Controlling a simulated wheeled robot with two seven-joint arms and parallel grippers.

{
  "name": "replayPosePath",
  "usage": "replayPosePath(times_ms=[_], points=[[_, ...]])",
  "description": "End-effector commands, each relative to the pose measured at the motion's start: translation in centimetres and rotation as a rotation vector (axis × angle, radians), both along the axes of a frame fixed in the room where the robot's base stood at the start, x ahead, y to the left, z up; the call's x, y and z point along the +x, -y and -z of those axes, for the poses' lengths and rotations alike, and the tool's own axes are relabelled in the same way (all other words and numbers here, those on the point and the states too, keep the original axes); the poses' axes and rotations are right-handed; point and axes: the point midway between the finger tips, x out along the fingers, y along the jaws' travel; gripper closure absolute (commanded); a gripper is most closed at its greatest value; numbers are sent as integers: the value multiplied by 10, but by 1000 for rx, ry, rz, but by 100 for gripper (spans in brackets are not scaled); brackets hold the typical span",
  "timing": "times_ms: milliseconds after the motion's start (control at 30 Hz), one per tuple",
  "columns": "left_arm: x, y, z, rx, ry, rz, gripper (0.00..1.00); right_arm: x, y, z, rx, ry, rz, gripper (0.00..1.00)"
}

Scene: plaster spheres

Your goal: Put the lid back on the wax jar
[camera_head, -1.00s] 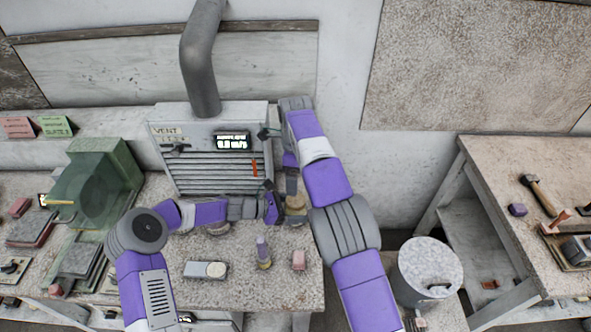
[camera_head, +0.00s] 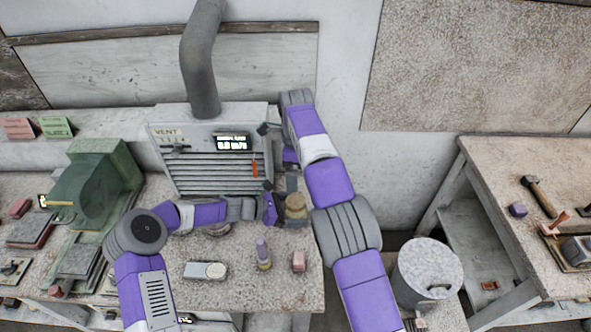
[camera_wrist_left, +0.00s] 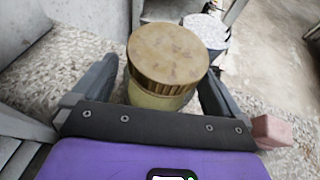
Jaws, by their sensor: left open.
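The wax jar (camera_wrist_left: 160,97) is a pale yellow-green pot standing on the bench. Its round brass-coloured lid (camera_wrist_left: 168,52) with a ribbed edge sits on top of it and looks about level. In the head view the lid (camera_head: 296,202) shows beside my left gripper (camera_head: 282,207). In the left wrist view my left gripper (camera_wrist_left: 158,82) is open, with one finger on each side of the jar. I cannot tell whether the fingers touch it. My right gripper (camera_head: 292,184) is just behind and above the jar. Its fingertips are too small to read.
A vent box (camera_head: 212,150) stands behind the jar. A lidded bin (camera_head: 428,272) stands to the right.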

Motion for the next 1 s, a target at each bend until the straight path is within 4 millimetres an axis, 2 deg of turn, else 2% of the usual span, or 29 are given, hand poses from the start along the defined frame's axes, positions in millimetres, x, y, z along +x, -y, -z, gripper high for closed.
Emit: replayPosePath(times_ms=[300, 433, 567, 1000], points=[[-12, -46, -20, 2, 1, -4, 0, 0, 0, -7, 0, 0, 0, 7], [-16, -59, -26, 1, 1, -3, 0, 0, 0, -8, 0, 0, 0, 7], [-18, -65, -28, 1, 0, -1, 0, 0, 0, -8, 0, 0, 0, 7], [-18, -65, -28, 1, 0, -1, 0, 0, 0, -8, 0, 0, 0, 7]])
